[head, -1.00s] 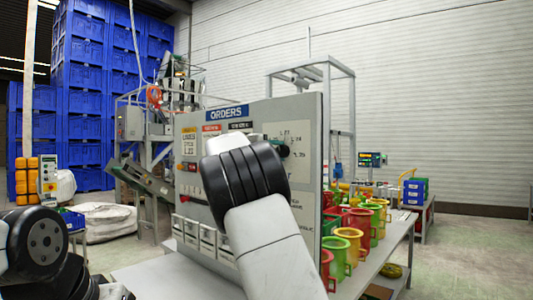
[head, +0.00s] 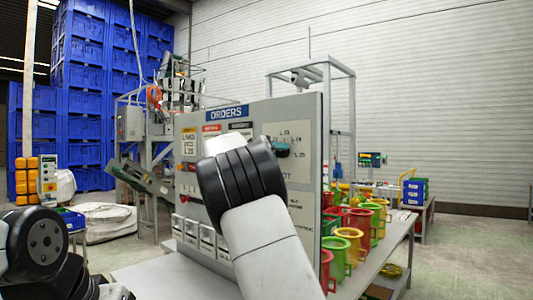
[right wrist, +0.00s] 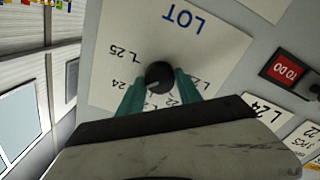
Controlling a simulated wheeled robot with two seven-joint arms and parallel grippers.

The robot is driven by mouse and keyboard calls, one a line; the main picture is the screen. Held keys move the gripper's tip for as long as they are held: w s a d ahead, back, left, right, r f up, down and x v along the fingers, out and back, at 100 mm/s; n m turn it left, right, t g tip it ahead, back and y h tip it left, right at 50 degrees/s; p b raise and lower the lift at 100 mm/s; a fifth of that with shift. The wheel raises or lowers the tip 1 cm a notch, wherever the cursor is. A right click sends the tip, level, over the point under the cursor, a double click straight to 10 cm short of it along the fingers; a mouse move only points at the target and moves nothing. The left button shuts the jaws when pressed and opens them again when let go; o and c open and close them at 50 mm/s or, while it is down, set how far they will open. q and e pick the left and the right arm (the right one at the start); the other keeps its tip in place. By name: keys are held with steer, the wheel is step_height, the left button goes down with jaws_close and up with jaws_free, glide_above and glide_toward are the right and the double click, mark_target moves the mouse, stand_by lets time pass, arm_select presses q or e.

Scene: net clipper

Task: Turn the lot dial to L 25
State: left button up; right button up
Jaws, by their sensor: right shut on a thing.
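The lot dial (right wrist: 159,77) is a small dark round knob on a pale plate (right wrist: 205,48) marked LOT, seen upside down in the right wrist view. Labels ring the knob; L 25 (right wrist: 122,53) is at its upper left and a 24 lies below that. My right gripper (right wrist: 158,84) has its teal fingers on both sides of the knob, shut on it. A light mark shows on the knob's lower left, but its exact setting is hard to read. In the head view my right wrist hides most of the gripper; a teal finger (head: 281,149) shows at the board.
The grey ORDERS board (head: 306,112) stands upright on a table. Red, yellow and green cups (head: 350,240) stand close behind its right edge. A red TO DO sign (right wrist: 286,70) and L 24 card (right wrist: 262,110) are beside the plate.

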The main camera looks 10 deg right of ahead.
steer(key=m, duration=0.5)
steer(key=shift+f+m, duration=0.1)
steer(key=shift+m, duration=0.2)
steer(key=m, duration=0.5)
steer(key=shift+m, duration=0.3)
steer(key=o, duration=1.4)
steer(key=shift+c, duration=0.2)
steer(key=v, duration=0.7)
steer(key=shift+s+a, duration=0.25)
steer(key=shift+a, duration=0.05)
